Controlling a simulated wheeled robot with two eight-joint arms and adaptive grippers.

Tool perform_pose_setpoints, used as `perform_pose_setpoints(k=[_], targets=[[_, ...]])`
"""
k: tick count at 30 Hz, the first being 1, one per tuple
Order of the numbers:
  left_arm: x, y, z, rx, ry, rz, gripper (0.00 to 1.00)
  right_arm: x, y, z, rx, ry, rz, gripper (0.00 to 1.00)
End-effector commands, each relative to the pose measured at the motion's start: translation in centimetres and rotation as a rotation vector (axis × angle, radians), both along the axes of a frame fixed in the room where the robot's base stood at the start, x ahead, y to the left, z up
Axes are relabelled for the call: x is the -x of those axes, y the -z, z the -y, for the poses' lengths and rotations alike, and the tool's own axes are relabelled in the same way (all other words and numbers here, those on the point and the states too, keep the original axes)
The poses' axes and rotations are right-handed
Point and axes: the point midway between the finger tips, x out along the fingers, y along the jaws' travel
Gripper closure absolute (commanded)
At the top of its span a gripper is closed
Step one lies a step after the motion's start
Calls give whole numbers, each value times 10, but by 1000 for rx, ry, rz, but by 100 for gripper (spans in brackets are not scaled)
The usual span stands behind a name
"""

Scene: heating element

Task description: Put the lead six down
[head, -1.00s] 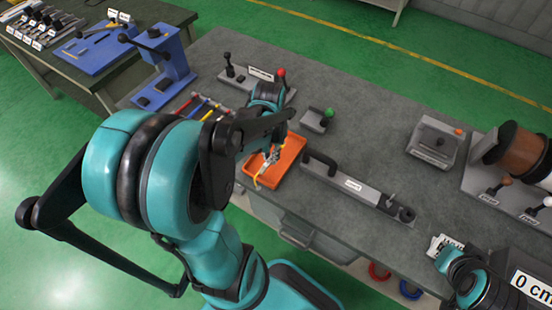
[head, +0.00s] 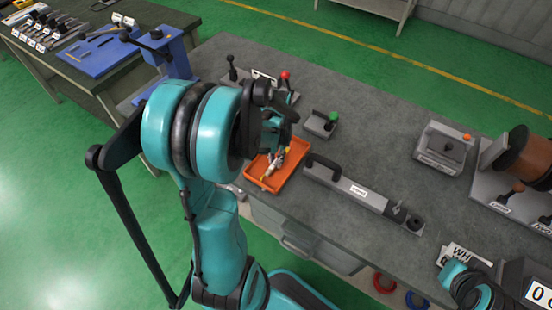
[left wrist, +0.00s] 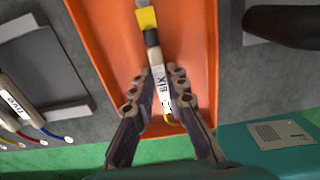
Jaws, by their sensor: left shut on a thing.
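The lead six (left wrist: 159,82) has a white label reading SIX, a dark collar and a yellow end. My left gripper (left wrist: 155,88) has its fingers on both sides of the label and is shut on it. The lead lies over the floor of the orange tray (left wrist: 93,35); I cannot tell whether it touches it. In the head view the lead (head: 274,163) shows over the orange tray (head: 262,183), with my left gripper (head: 284,152) above, partly hidden by my arm.
Another lead (left wrist: 14,108) with a label lies left of the tray in the left wrist view. A long grey fixture with a black handle (head: 350,188) stands just right of the tray. A green-knobbed box (head: 321,123) is behind it.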

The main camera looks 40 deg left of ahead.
Motion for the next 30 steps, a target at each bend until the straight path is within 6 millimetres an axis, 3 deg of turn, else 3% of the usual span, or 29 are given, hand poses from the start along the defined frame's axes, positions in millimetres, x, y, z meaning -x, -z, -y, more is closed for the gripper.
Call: perform_pose_setpoints(k=[2,3,5,17,30], targets=[[0,4,0,0,0,0,100,0,4,0,0,0,0,100],[0,3,0,0,0,0,76,0,3,0,0,0,0,100],[0,3,0,0,0,0,65,0,2,0,0,0,0,100],[0,-6,0,0,0,0,65,0,-4,0,0,0,0,100],[0,-97,0,0,0,0,65,0,-39,0,0,0,0,100]])
